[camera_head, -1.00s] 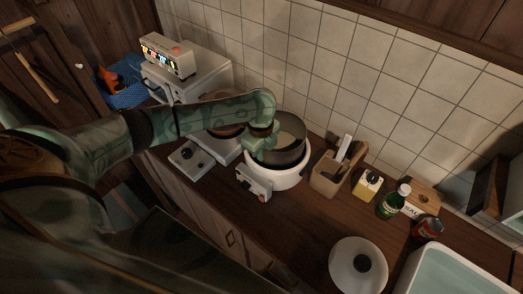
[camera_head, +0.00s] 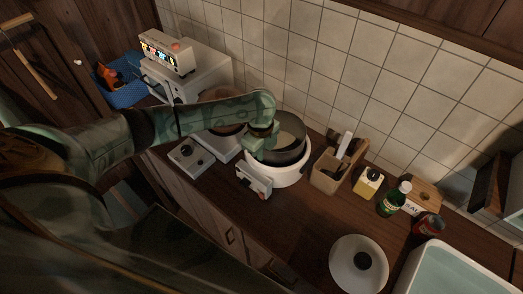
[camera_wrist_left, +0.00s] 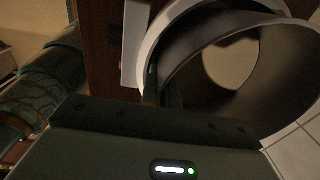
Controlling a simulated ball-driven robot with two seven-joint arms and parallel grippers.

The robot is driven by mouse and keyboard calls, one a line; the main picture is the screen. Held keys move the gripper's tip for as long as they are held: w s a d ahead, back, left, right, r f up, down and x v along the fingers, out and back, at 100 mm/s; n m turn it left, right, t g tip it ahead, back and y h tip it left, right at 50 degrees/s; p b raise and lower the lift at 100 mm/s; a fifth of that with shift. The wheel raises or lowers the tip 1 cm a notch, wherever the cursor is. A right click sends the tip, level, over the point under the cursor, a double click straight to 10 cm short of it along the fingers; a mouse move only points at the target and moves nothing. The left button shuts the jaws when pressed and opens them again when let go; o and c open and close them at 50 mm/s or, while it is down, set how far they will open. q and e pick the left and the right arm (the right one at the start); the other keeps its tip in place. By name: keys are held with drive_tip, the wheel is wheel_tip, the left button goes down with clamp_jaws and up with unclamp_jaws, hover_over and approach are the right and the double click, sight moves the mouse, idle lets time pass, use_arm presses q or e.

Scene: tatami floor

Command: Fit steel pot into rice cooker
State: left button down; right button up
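The steel pot (camera_head: 288,153) is dark grey, open at the top, and sits partly inside the mouth of the white rice cooker (camera_head: 290,177) on the counter. Its wall stands above the cooker's rim, and it looks somewhat tilted. My left gripper (camera_head: 260,143) is at the pot's left side, shut on its wall. In the left wrist view, a finger (camera_wrist_left: 152,85) lies against the pot wall (camera_wrist_left: 185,65), and the cooker's pale rim (camera_wrist_left: 165,18) curves behind it. How deep the pot's bottom sits is hidden. My right gripper is out of view.
A white lid (camera_head: 345,272) with a black knob lies at front right. A wooden utensil box (camera_head: 326,180), yellow container (camera_head: 369,183), green bottle (camera_head: 391,201) and red can (camera_head: 428,226) stand to the right. A stove (camera_head: 190,158) is left, a tiled wall behind.

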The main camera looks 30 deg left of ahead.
use_arm(q)
drive_tip(key=c, duration=1.6)
unclamp_jaws()
drive_tip(key=shift+s+f, duration=0.1)
drive_tip(key=shift+f, duration=0.05)
drive_tip(key=r+p, duration=0.2)
drive_tip(key=r, duration=0.6)
drive_tip(key=r+p, duration=0.2)
drive_tip(key=r, duration=0.6)
drive_tip(key=shift+s+r+p, duration=0.2)
drive_tip(key=shift+r+p, duration=0.1)
drive_tip(key=shift+f, duration=0.1)
